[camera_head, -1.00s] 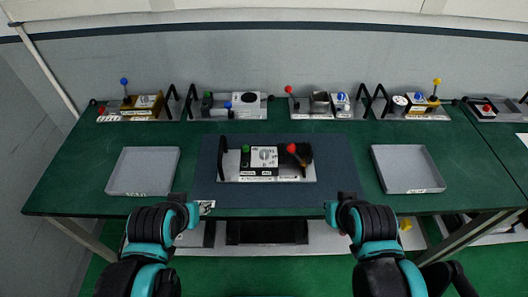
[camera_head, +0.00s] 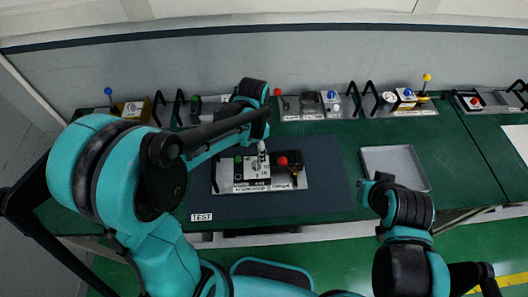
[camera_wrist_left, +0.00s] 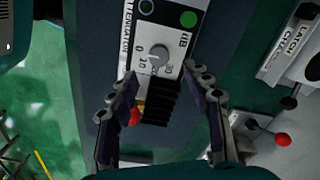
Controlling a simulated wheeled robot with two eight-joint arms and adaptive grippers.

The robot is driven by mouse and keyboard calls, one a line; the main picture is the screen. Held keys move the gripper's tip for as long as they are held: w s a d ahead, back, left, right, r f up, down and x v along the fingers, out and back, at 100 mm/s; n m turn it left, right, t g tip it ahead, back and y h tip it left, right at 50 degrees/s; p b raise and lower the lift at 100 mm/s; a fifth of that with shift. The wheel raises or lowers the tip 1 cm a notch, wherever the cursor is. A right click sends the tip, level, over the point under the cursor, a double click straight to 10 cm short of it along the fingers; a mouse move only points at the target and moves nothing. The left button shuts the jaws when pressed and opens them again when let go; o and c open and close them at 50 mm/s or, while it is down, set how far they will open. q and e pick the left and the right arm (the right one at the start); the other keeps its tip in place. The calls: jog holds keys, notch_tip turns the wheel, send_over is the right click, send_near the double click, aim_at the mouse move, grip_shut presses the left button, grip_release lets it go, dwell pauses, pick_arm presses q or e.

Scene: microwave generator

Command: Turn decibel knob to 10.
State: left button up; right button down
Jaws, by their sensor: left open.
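The decibel knob is a small grey round knob (camera_wrist_left: 158,54) on a white attenuator panel (camera_wrist_left: 146,30) with printed numbers and a dB mark. The panel's board (camera_head: 225,178) lies on the dark mat in the head view. My left gripper (camera_wrist_left: 161,74) is open, with its fingers apart on either side of the panel just short of the knob in the left wrist view; I see no contact. In the head view my left gripper (camera_head: 262,152) hangs over the panel and partly hides it. The knob's exact setting is too small to read. My right gripper (camera_head: 370,186) is near the right tray, its jaws unclear.
A red-knobbed lever (camera_head: 282,161) stands close to the right of the panel; its red ball (camera_wrist_left: 135,118) shows near the left finger in the wrist view. A grey tray (camera_head: 397,163) is at the right. Several other fixtures line the back of the green table.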

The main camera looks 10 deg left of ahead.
aim_at(256, 164)
pick_arm(q)
notch_tip(256, 164, down, 8)
jog(key=shift+s+r+b, duration=0.15)
jog(key=shift+r+b, duration=0.1)
jog(key=shift+b, duration=0.65)
grip_shut()
